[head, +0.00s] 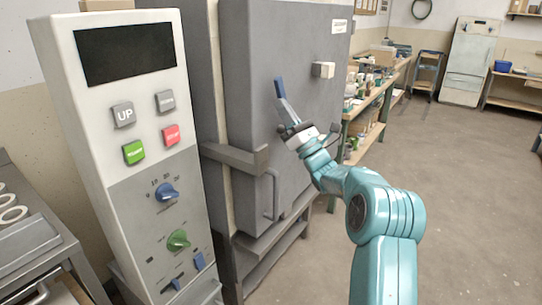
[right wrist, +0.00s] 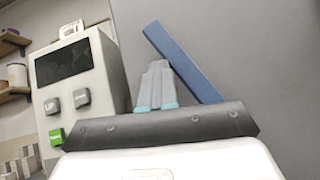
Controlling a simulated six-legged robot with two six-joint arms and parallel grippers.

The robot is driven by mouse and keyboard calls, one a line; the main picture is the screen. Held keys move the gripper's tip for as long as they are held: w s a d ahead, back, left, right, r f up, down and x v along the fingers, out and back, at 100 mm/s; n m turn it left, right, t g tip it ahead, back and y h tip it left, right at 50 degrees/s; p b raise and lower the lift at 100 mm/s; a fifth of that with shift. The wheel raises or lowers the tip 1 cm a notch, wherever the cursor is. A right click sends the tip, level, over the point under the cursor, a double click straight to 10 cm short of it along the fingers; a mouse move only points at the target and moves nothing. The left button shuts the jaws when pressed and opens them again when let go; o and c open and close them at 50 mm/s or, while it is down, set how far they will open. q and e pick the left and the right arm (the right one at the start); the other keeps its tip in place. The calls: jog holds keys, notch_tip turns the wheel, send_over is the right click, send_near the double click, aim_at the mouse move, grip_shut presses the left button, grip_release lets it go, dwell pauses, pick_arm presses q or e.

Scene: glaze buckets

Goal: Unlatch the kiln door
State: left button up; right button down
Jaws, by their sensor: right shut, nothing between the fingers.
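The kiln door (head: 300,45) is a large grey panel in the middle of the head view; it looks closed. A blue bar (head: 280,88), likely the latch lever, stands out against it and leans slightly. My right gripper (head: 287,108) is shut and empty, with its fingers close to the blue bar. In the right wrist view the blue bar (right wrist: 183,60) runs diagonally just right of my narrow grey fingers (right wrist: 159,66); I cannot tell whether they touch. The bar's lower end is hidden behind the gripper body. My left gripper is not in view.
A control panel (head: 185,234) with a black screen, buttons and knobs stands left of the door. A grey bracket (head: 233,156) and a pull handle (head: 272,195) project from the kiln front. A loaded workbench (head: 362,108) stands behind; the floor (head: 460,180) at right is clear.

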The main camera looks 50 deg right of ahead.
jog(key=d+r+m+h+p, duration=0.2)
jog(key=m+h, duration=0.1)
jog(key=shift+w+g, duration=0.1)
jog(key=shift+g, duration=0.3)
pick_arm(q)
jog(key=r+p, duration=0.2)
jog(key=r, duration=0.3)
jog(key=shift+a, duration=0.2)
pick_arm(e)
jog(key=d+m+g+h, duration=0.1)
jog(key=m+h, duration=0.1)
jog(key=d+m+g+h, duration=0.1)
jog(key=m, duration=0.1)
jog(key=d+m+h, duration=0.2)
jog(key=shift+w+r+m+g+h, duration=0.1)
jog(key=shift+w+m+g+h, duration=0.1)
jog(key=shift+m+g+h, duration=0.15)
jog(key=shift+a, duration=0.25)
